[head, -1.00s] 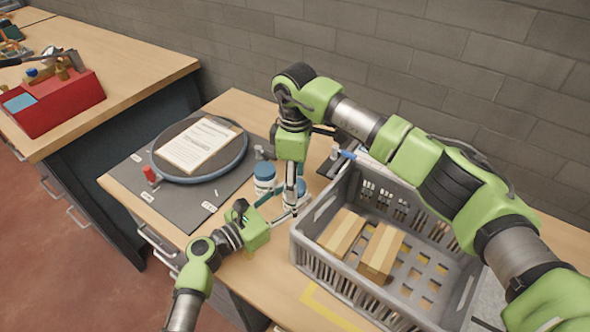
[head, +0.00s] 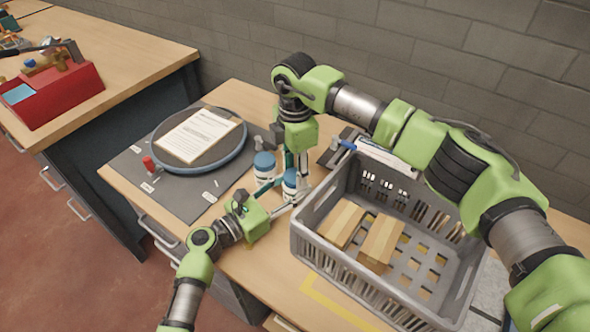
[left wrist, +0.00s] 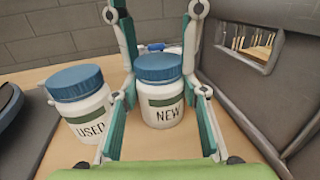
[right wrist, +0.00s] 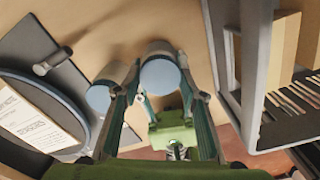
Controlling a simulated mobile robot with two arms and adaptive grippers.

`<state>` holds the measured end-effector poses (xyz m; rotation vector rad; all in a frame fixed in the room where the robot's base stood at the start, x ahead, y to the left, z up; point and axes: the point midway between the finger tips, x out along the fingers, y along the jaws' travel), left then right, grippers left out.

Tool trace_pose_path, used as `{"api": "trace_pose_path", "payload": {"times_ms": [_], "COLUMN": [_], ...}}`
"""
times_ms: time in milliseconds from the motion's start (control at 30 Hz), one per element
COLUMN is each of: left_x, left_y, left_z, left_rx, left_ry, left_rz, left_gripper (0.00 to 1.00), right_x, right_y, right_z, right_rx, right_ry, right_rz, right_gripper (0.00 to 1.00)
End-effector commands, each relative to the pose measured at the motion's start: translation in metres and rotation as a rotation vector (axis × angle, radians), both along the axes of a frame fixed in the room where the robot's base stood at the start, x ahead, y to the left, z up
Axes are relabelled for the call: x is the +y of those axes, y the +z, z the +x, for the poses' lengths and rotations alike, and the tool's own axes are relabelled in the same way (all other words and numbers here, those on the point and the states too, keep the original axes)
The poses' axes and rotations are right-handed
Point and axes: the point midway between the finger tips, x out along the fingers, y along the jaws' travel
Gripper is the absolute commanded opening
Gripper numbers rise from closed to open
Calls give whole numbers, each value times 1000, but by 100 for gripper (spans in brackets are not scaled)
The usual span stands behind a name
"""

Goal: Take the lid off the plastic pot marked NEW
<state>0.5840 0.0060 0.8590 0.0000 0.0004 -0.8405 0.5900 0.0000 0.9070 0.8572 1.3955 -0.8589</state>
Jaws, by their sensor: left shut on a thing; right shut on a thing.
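The NEW pot (left wrist: 163,106) is white with a green band and a blue lid (left wrist: 158,67). The lid sits on the pot, with no gap visible. It also shows in the right wrist view (right wrist: 160,76). My left gripper (left wrist: 160,122) is shut on the pot body from the front. My right gripper (head: 294,170) reaches down from above and is shut on the lid, one finger on each side. The pot stands upright by the crate's left side; in the head view (head: 290,184) fingers partly cover it. The similar USED pot (left wrist: 85,104) stands just left, lid on.
A grey crate (head: 312,222) with cardboard boxes stands close on the right. A round dark tray (head: 240,152) with a paper lies on a grey mat (head: 184,200) to the left. A blue-tipped item (head: 347,144) lies behind. The table's front edge is near my left arm.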

Motion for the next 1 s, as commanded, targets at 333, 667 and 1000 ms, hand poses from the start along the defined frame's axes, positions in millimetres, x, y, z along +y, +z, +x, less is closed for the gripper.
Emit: {"api": "trace_pose_path", "payload": {"times_ms": [333,667,1000], "left_x": [0,0,0], "left_y": [-1,-1,-1], "left_z": [0,0,-1], "left_rx": [1,1,1], "left_ry": [-1,-1,-2], "left_rz": [1,1,1], "left_gripper": [0,0,0], "right_x": [0,0,1], "right_y": [1,1,2], "right_z": [1,1,0], "right_rx": [-2,-1,0], "right_ry": [739,1436,2152], "right_rz": [-1,-1,0], "right_gripper": [12,12,12]}}
